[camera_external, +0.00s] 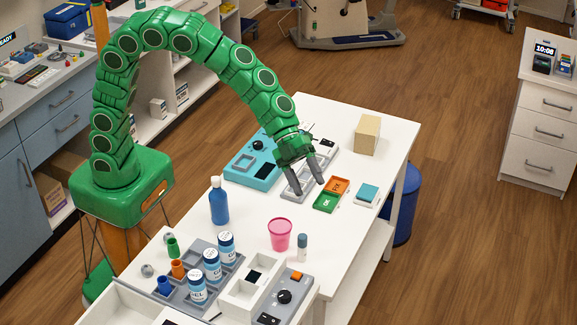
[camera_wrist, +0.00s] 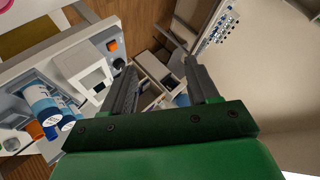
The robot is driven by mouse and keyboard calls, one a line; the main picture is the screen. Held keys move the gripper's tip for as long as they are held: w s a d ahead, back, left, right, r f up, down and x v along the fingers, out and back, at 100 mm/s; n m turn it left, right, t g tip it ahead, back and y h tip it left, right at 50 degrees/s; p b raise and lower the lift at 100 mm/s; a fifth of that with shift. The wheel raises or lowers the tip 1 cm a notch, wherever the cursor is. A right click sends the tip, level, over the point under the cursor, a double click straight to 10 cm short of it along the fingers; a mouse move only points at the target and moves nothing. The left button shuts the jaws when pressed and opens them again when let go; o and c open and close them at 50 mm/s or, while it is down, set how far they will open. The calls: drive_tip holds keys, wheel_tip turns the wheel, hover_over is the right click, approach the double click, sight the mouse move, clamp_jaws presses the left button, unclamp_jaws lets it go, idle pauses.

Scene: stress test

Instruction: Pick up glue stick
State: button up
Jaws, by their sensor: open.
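A small upright tube with a white lower part and a blue-grey upper part, which looks like the glue stick (camera_external: 302,247), stands on the white table (camera_external: 345,262), just right of a pink cup (camera_external: 280,234). My gripper (camera_external: 308,187) is open and empty. It hangs above the far half of the table, over a grey tray, well behind the tube and apart from it. In the wrist view my gripper (camera_wrist: 160,64) shows its two dark fingers spread apart with nothing held. I cannot make out the glue stick in the wrist view.
A blue bottle (camera_external: 219,202) stands left of the cup. Several labelled cans, including one can (camera_external: 212,265), stand in a grey rack. A control box (camera_external: 284,297) lies in front. Green and orange trays (camera_external: 327,202) and a cardboard box (camera_external: 367,135) are farther back.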

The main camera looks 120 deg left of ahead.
sight(302, 234)
drive_tip(key=shift+s+a+r+n+g+h, duration=0.5)
drive_tip(key=shift+s+a+r+n+h, duration=1.9)
drive_tip(key=shift+s+a+r+n, duration=0.45)
drive_tip(key=shift+w+d+f, duration=0.35)
drive_tip(key=shift+d+f, duration=0.1)
drive_tip(key=shift+f, duration=3.7)
drive_tip(key=shift+w+d+f, duration=0.4)
drive_tip(key=shift+d+f, duration=0.1)
drive_tip(key=shift+f, duration=3.7)
drive_tip(key=shift+w+d+f, duration=0.35)
drive_tip(key=shift+d+f, duration=0.1)
drive_tip(key=shift+f, duration=3.7)
drive_tip(key=shift+w+d+f, duration=0.7)
drive_tip(key=shift+w+d, duration=0.05)
drive_tip(key=shift+w, duration=0.2)
drive_tip(key=shift+x, duration=0.9)
drive_tip(key=shift+c, duration=0.2)
drive_tip(key=c, duration=1)
